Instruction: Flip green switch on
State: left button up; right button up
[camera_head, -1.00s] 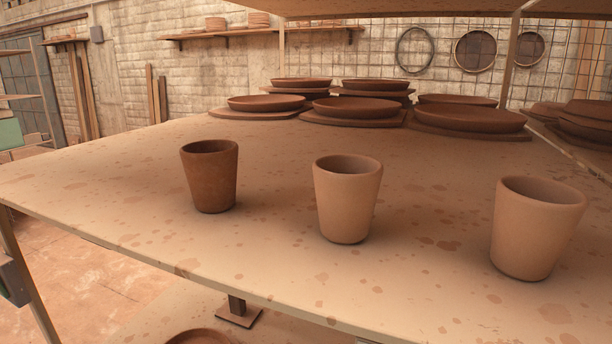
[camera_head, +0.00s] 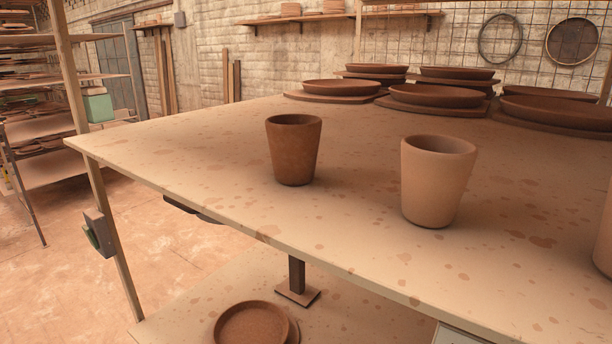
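A small grey box (camera_head: 98,233) is fixed to the front left post of the table. A pale green box (camera_head: 98,105) with a light top sits farther back at the rack by the post. Neither of my grippers is in view.
The table (camera_head: 190,160) carries a dark brown cup (camera_head: 293,150), a lighter cup (camera_head: 437,182) and several stacked plates (camera_head: 440,95). Below are a lower shelf (camera_head: 190,312) and a round dish (camera_head: 250,325). Floor (camera_head: 50,270) is open at left, before a shelving rack (camera_head: 45,170).

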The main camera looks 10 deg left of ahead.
aim_at(87, 231)
jog(key=u, duration=0.9)
